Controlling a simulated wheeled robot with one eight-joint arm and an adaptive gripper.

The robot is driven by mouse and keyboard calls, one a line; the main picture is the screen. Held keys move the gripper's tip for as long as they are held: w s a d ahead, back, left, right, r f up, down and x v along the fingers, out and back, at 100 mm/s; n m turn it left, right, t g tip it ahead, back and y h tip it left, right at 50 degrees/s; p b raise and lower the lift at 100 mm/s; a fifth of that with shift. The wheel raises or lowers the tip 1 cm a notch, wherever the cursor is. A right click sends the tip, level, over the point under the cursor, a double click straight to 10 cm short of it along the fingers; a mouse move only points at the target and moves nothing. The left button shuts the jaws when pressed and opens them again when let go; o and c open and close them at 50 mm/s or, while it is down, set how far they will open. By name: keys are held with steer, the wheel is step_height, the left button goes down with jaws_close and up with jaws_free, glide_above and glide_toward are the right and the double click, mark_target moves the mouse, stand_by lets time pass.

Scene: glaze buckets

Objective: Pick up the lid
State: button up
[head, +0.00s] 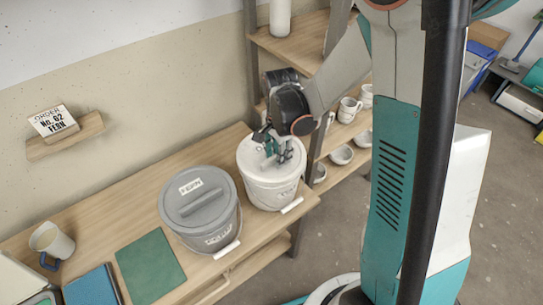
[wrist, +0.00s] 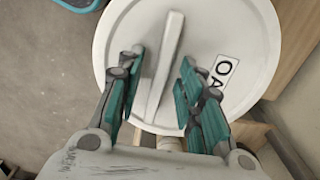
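A white bucket (head: 270,190) with a white lid (head: 253,158) stands at the right end of the wooden bench. In the wrist view the white lid (wrist: 235,30) has a raised bar handle (wrist: 165,65) and a label starting "OA". My gripper (head: 276,152) is over this lid. In the wrist view my gripper (wrist: 162,72) is open, with one finger on each side of the bar and gaps between. A grey bucket (head: 215,240) with a grey lid (head: 192,212) labelled "FERN" stands to the left. I cannot tell whether the fingertips touch the white lid.
A card (head: 53,121) on a small wall shelf reads "ORDER No. 02 FERN". A green mat (head: 150,267), a blue book (head: 92,287) and a mug (head: 52,242) lie left on the bench (head: 125,200). A shelf rack (head: 300,38) with cups and bowls stands close behind the white bucket.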

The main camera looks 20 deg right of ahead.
steer(key=shift+c, duration=0.3)
jaws_close()
steer(key=shift+r, duration=0.1)
step_height(320, 180, up, 20)
steer(key=p, duration=0.6)
steer(key=shift+p, duration=0.3)
